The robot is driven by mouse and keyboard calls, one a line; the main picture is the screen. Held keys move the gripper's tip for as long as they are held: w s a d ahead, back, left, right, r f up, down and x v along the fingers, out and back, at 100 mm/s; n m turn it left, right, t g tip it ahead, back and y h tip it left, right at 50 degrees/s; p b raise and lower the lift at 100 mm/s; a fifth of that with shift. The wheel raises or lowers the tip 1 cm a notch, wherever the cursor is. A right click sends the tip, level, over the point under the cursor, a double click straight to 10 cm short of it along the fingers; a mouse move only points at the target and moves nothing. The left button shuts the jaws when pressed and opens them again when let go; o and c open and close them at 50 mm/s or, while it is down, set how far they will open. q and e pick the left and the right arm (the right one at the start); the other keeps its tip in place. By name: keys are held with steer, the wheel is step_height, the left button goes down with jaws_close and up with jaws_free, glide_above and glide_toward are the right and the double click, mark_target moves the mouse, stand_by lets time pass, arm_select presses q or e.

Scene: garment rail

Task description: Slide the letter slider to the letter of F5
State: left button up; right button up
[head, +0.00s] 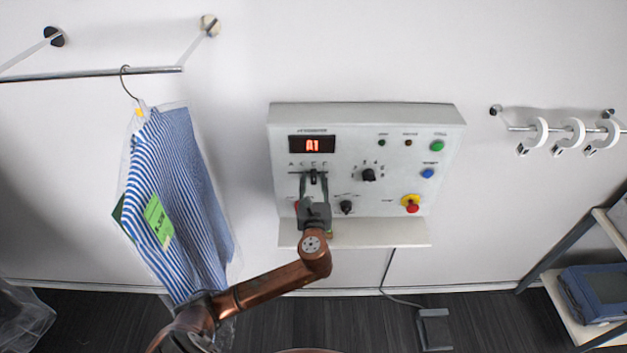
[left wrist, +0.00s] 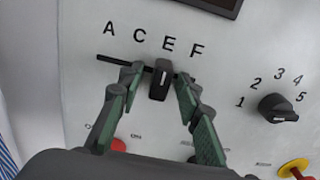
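The letter slider's black knob (left wrist: 160,82) sits in a slot under the letters A, C, E, F (left wrist: 167,42); in the left wrist view it stands below E. It also shows in the head view (head: 313,177). My left gripper (left wrist: 160,76) reaches up from below, its green-padded fingers open on either side of the knob, with a visible gap on each side. In the head view the left gripper (head: 314,184) is in front of the panel's lower left. The red display (head: 312,145) reads A1. The number dial (left wrist: 276,107) is ringed by 1 to 5.
The control panel (head: 450,115) is on the wall with a shelf (head: 385,234) below. Red-and-yellow (head: 411,204), blue and green buttons are on its right. A bagged striped shirt (head: 180,190) hangs at left from a rail (head: 90,74). White hooks (head: 574,132) hang at right.

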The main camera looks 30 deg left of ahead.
arm_select(q)
steer(key=shift+c, duration=0.3)
jaws_close()
steer(key=shift+d, duration=0.1)
